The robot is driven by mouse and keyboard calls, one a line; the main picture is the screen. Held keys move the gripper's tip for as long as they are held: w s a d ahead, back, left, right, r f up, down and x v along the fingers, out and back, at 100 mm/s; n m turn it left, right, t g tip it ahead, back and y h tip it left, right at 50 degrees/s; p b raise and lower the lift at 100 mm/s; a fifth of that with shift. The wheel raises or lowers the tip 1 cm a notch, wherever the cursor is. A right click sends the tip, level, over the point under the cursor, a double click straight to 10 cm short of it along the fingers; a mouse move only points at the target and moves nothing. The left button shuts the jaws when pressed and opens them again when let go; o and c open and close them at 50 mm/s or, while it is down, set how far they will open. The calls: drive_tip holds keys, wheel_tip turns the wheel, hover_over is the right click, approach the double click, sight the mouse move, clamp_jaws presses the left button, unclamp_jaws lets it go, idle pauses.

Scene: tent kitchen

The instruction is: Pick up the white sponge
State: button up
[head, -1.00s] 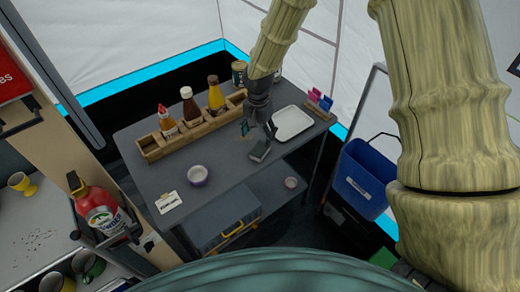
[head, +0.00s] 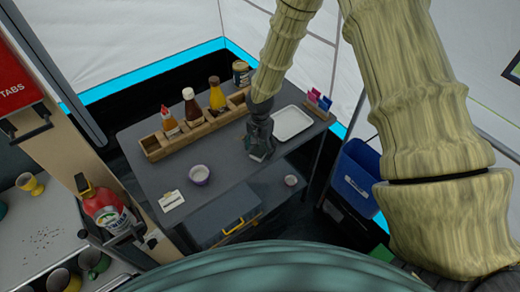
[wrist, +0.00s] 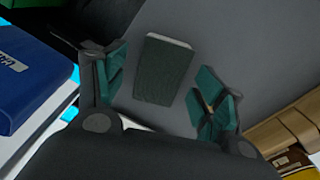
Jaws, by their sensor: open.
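A small block, which I take to be the sponge (wrist: 164,70), lies on the grey table. It has a dark grey-green top and a thin pale far edge; I see no other white sponge. My gripper (wrist: 162,80) is open, with its teal-padded fingers on either side of the block in the wrist view. There are gaps between the block and both fingers. In the head view my gripper (head: 258,150) is low over the table and mostly hides the block. I cannot tell the exact height of the fingertips.
A wooden rack (head: 153,148) with several bottles stands behind and left of my gripper. A white tray (head: 292,122) lies close to its right. A small bowl (head: 198,174) and a white card (head: 171,200) are to the left. A blue bin (head: 357,178) stands off the table's right side.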

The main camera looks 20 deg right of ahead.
drive_tip(key=c, duration=0.8)
drive_tip(key=shift+c, duration=0.2)
drive_tip(key=shift+r, duration=0.1)
drive_tip(key=shift+r+b, duration=0.9)
drive_tip(key=shift+r, duration=0.45)
drive_tip(key=s+a+r+b, duration=0.2)
drive_tip(key=s+a+b, duration=0.2)
drive_tip(key=s+a, duration=0.4)
drive_tip(key=s, duration=0.5)
drive_tip(key=shift+s+a+b, duration=0.15)
drive_tip(key=shift+s+b, duration=0.15)
drive_tip(key=shift+b, duration=0.05)
